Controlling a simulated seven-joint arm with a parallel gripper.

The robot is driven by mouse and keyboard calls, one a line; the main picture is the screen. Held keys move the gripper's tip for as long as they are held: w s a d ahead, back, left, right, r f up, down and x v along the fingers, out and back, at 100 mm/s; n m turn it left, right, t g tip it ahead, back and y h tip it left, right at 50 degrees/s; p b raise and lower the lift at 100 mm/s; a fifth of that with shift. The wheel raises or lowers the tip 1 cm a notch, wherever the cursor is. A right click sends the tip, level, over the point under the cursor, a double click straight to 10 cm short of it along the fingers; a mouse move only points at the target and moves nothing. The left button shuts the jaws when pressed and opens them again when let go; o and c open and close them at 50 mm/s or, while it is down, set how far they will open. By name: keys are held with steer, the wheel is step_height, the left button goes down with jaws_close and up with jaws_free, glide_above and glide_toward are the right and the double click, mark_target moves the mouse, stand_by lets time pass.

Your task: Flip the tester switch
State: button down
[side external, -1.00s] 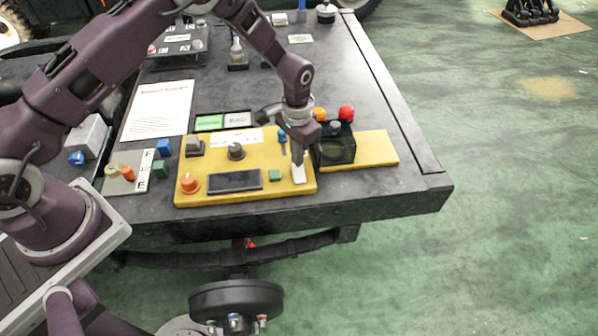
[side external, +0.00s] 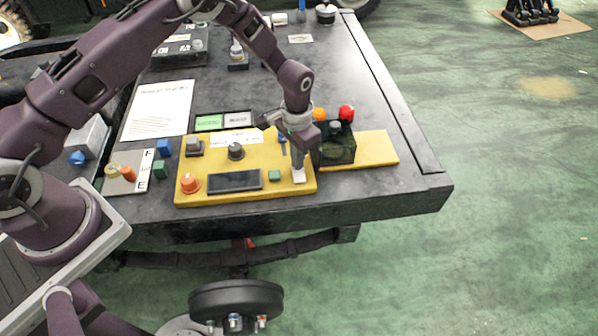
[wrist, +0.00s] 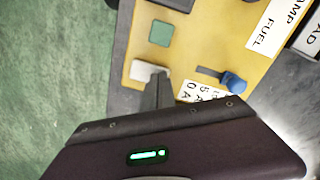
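The yellow tester panel (side external: 218,198) lies flat on the dark table. It carries a white switch (side external: 299,176) at its right end and a blue-tipped lever (side external: 283,136) farther back. In the wrist view the white switch (wrist: 146,70) is partly hidden by my finger, and the blue lever (wrist: 232,82) lies to its right. My gripper (side external: 297,178) points down at the white switch. Its dark fingers (wrist: 157,88) appear pressed together, with nothing held between them. The tips are at or just touching the white switch; contact is not clear.
A green button (side external: 274,175), a display (side external: 235,180), an orange knob (side external: 190,183) and a dark knob (side external: 235,151) share the panel. A dark box with orange and red domes (side external: 346,113) stands close right of my gripper. The table's front edge is near.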

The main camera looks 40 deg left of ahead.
steer(key=shift+r, duration=3.45)
steer(key=s+a+r+t, duration=0.1)
steer(key=s+r, duration=0.2)
steer(key=r, duration=0.5)
steer(key=s+a+r+n+t, duration=0.15)
steer(key=s+r, duration=0.25)
steer(key=r, duration=0.4)
steer(key=s+a+r, duration=0.1)
steer(key=s+r, duration=0.2)
steer(key=r, duration=0.5)
steer(key=s+a+r+t, duration=0.1)
steer(key=s+r, duration=0.1)
steer(key=s, duration=0.8)
steer(key=s+a+r+n+t, duration=0.1)
steer(key=s+a+r+t, duration=0.1)
steer(key=s, duration=0.9)
steer(key=shift+r, duration=0.55)
